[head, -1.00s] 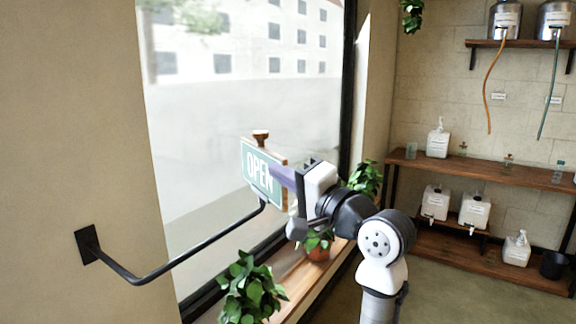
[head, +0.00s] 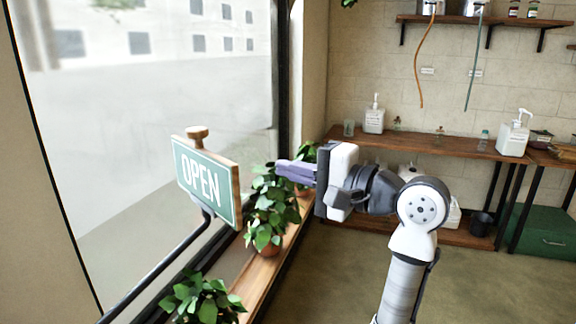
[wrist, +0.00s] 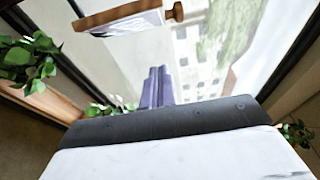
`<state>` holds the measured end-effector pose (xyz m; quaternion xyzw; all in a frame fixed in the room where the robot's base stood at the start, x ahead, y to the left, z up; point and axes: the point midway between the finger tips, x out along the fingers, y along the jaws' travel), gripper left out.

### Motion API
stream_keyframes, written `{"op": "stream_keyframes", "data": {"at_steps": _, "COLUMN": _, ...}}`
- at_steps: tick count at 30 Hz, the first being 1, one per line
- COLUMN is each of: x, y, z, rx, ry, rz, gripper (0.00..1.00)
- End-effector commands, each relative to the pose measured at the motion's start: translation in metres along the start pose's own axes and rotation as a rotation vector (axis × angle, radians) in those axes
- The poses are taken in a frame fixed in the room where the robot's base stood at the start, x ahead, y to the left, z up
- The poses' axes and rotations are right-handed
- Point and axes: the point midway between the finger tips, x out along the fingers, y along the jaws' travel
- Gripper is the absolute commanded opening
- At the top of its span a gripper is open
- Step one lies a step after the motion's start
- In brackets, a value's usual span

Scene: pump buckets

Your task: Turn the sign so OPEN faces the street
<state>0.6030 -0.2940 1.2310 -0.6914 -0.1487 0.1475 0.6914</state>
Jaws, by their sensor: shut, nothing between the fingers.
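The sign (head: 207,183) is a green board with a wooden edge and a round wooden knob (head: 197,134) on top. It sits at the end of a black bracket in front of the window. Its OPEN face is toward me, angled to the right, in the head view. My gripper (head: 280,168) is shut and empty, to the right of the sign and apart from it, with a gap between. In the wrist view the sign (wrist: 125,23) shows at the top with its knob, beyond the shut purple fingers (wrist: 158,88). The face toward the street is hidden.
Potted plants (head: 268,212) stand on the wooden window sill (head: 262,283) below the sign and gripper. The window glass (head: 110,120) is behind the sign. Wooden shelves (head: 455,147) with bottles stand at the back right.

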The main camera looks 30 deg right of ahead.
Motion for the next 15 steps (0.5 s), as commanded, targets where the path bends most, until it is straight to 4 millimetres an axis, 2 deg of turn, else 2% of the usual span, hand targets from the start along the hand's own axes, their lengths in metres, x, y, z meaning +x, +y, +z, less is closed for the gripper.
{"op": "stream_keyframes", "data": {"at_steps": 3, "x": 0.028, "y": -0.003, "z": 0.001, "rx": 0.002, "ry": -0.004, "rz": 0.003, "gripper": 0.00}}
{"op": "stream_keyframes", "data": {"at_steps": 9, "x": 0.070, "y": -0.003, "z": 0.001, "rx": 0.001, "ry": -0.002, "rz": 0.001, "gripper": 0.00}}
{"op": "stream_keyframes", "data": {"at_steps": 15, "x": 0.075, "y": -0.002, "z": 0.028, "rx": -0.001, "ry": 0.000, "rz": 0.000, "gripper": 0.00}}
